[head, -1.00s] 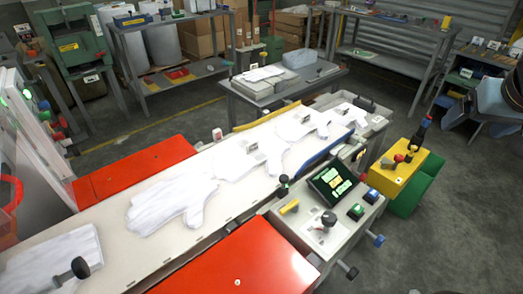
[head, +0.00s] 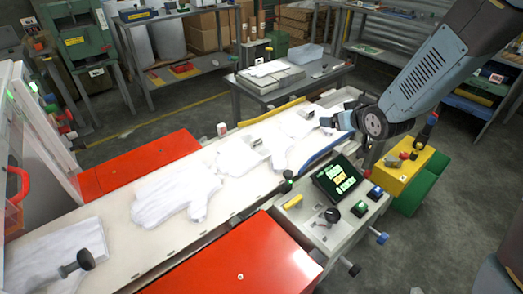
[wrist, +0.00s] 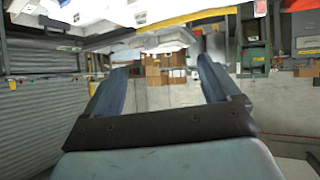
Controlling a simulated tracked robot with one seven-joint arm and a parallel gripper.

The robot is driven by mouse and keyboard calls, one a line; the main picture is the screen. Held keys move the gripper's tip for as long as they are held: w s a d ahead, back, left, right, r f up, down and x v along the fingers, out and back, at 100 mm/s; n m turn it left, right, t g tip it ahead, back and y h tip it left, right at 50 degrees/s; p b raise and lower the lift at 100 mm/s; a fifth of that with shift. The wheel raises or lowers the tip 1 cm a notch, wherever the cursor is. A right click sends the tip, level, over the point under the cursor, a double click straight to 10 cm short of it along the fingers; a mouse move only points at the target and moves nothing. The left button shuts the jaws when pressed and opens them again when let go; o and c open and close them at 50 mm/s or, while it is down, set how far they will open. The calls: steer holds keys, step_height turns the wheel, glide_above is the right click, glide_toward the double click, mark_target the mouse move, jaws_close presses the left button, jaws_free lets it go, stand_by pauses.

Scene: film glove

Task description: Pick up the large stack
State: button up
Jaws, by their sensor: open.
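White glove-shaped stacks lie flat in a row on the pale conveyor table. The biggest-looking one (head: 175,192) is nearest, a middle one (head: 240,155) lies beyond it, and another (head: 298,124) is at the far end. My gripper (head: 326,122) is at the far end of the row, beside the farthest stack, well away from the nearest one. In the wrist view my gripper (wrist: 160,66) is open with nothing between its fingers. A white flat shape (wrist: 150,41) shows just past the fingertips; I cannot tell whether they touch it.
A white rectangular stack (head: 60,255) lies at the table's near left. Red covers (head: 240,262) flank the table. A control panel (head: 335,200) with a screen and a yellow box (head: 405,165) stand at the right. A grey side table (head: 275,90) stands behind.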

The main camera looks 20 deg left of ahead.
steer(key=s+a+f+n+g+y, duration=0.2)
steer(key=s+a+f+y, duration=0.1)
steer(key=a+f, duration=0.45)
steer(key=n+g+y, duration=0.1)
steer(key=n+y, duration=0.1)
glide_toward(257, 139)
steer(key=shift+w+a+f, duration=0.3)
steer(key=shift+a+f, duration=0.5)
steer(key=shift+f, duration=0.15)
steer(key=shift+r+x, duration=0.2)
steer(key=shift+x, duration=1.2)
steer(key=shift+r+x, duration=0.2)
steer(key=shift+x, duration=1.2)
steer(key=shift+w+a, duration=0.1)
steer(key=shift+w, duration=0.1)
steer(key=shift+c, duration=0.4)
steer(key=c, duration=1.4)
steer(key=shift+c, duration=0.2)
steer(key=shift+r, duration=0.15)
